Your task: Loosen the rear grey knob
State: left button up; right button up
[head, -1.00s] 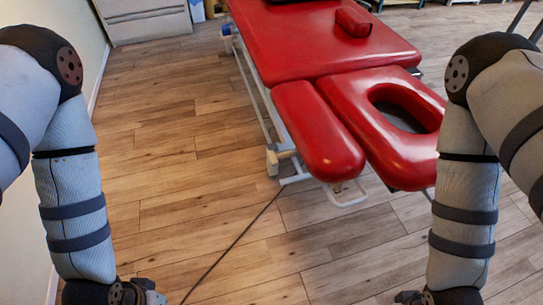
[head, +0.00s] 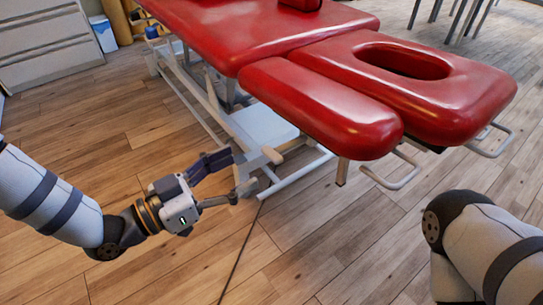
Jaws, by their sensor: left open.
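The red treatment table (head: 300,95) stands on a white metal frame in the head view, with its face-hole section toward me on the right. I cannot make out a grey knob clearly, so I cannot say which one is the rear one. My left gripper (head: 242,172) is open and empty, low beside the near end of the frame. Its fingers point right, toward a beige rounded end piece (head: 272,155) on the frame, and look apart from it. My right gripper is out of view; only part of that arm shows at the lower right.
A dark cable (head: 240,258) runs along the wood floor below the left gripper. White metal loops (head: 396,178) stick out under the near cushions. A white drawer cabinet (head: 45,42) stands at the back left. Chair or table legs (head: 450,18) show at the back right.

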aim_at(267, 155)
pick_arm(q)
jog(key=x, duration=0.8)
jog(key=shift+w+d+b, duration=0.1)
jog(key=shift+d+b, duration=0.1)
jog(key=shift+b, duration=0.15)
jog(key=c, duration=1.2)
